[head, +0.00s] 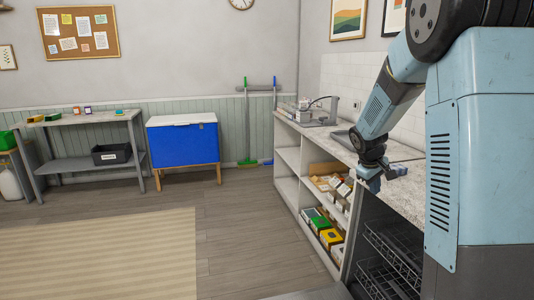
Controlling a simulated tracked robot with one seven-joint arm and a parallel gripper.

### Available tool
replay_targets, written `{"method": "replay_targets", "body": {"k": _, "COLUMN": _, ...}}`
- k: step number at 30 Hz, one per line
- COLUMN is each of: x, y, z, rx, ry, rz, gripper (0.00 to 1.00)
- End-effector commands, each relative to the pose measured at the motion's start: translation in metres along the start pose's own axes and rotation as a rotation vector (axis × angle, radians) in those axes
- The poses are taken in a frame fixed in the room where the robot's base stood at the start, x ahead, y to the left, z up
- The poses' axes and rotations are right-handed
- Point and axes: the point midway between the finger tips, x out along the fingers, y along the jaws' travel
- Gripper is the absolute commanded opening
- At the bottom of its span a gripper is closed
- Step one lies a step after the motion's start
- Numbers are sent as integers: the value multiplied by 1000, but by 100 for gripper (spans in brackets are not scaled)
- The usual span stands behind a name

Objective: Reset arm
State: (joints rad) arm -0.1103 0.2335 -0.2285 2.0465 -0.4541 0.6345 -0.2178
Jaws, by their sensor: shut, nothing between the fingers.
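My gripper (385,178) hangs at the end of my blue-grey arm on the right side of the head view. It is over the front edge of the light stone counter (338,141), beside the shelves below. It is shut and holds nothing. The fingers look small and partly merge with the wrist.
The counter's open shelves (288,158) hold boxes, with wire racks (390,250) below nearer me. A blue cabinet (183,147) and a grey table (88,119) with a black bin (111,154) stand at the back left. The floor and beige rug (105,255) are clear.

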Motion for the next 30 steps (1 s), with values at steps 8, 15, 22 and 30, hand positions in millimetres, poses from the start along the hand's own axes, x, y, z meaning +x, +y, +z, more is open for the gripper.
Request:
{"method": "replay_targets", "body": {"k": 8, "x": -74, "y": -18, "z": 41, "rx": 135, "ry": 72, "rz": -54, "gripper": 0}}
{"method": "replay_targets", "body": {"k": 15, "x": -128, "y": -40, "z": 80, "rx": 236, "ry": 130, "rz": -104, "gripper": 0}}
{"method": "replay_targets", "body": {"k": 22, "x": -172, "y": -68, "z": 120, "rx": 323, "ry": 183, "rz": -150, "gripper": 0}}
{"method": "replay_targets", "body": {"k": 30, "x": -212, "y": -105, "z": 168, "rx": 413, "ry": 242, "rz": -203, "gripper": 0}}
